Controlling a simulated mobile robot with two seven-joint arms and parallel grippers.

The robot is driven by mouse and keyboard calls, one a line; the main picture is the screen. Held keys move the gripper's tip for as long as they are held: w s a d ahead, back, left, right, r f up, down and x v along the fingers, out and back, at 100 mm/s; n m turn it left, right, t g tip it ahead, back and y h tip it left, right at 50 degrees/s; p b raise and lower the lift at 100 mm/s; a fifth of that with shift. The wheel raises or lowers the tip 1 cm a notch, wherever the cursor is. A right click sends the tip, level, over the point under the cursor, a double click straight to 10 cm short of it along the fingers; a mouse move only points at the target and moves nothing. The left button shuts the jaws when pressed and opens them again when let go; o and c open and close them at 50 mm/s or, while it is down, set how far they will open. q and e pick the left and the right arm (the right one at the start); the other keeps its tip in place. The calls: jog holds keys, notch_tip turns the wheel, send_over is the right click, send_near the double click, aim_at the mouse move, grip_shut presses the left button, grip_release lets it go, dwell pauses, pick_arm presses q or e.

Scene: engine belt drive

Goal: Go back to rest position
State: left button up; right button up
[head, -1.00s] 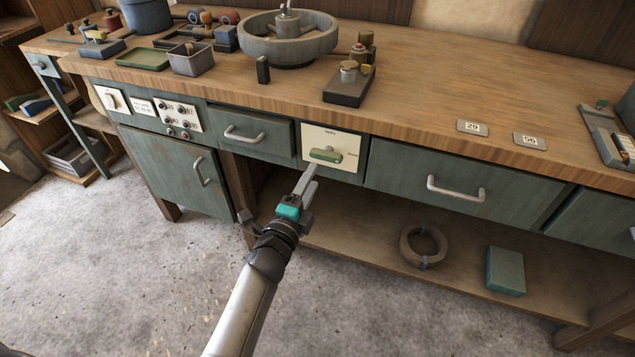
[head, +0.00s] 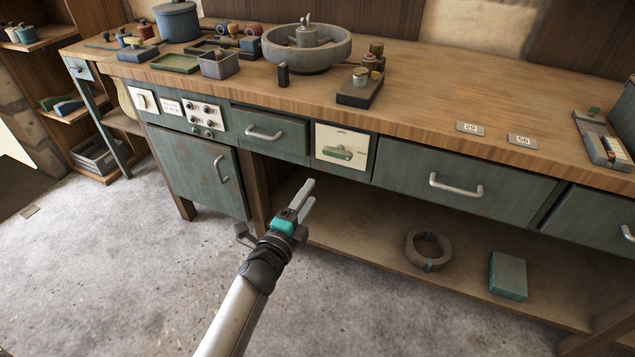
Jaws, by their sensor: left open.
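My left gripper (head: 305,198) is in the middle of the head view, on an arm that comes in from the bottom. Its jaws are open and hold nothing that I can see. It hangs in the air in front of the workbench, below and apart from the green-handled switch (head: 338,153) on the cream panel (head: 356,139). My right gripper is not in view.
The wooden workbench top (head: 440,90) carries a round grey basin (head: 306,50), a metal bin (head: 218,64) and a green tray (head: 175,63). The lower shelf holds a ring coil (head: 428,251) and a teal box (head: 508,275). The floor in front is clear.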

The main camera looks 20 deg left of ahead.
pick_arm(q)
jog(key=s+f+n+g+y+p, duration=0.15)
jog(key=s+f+n+g, duration=0.35)
jog(key=f, duration=0.5)
jog(key=s+f+n+g+h+p, duration=0.1)
jog(key=s+f+n+g+p, duration=0.15)
jog(key=s+f, duration=0.65)
jog(key=s+a+f+n+g, duration=0.1)
jog(key=s+f, duration=0.3)
jog(key=s, duration=0.5)
jog(key=s+f+n+g+p, duration=0.1)
jog(key=s+f+n+g, duration=0.3)
jog(key=s, duration=0.5)
jog(key=s+a+f+n+g+y+p, duration=0.1)
jog(key=s+f+n+g, duration=0.2)
jog(key=s+f, duration=0.3)
jog(key=s, duration=0.2)
jog(key=shift+s+a, duration=0.35)
jog(key=shift+s, duration=0.05)
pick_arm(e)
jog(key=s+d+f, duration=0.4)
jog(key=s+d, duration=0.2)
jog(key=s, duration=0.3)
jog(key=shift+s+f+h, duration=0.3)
pick_arm(q)
jog(key=shift+n, duration=0.25)
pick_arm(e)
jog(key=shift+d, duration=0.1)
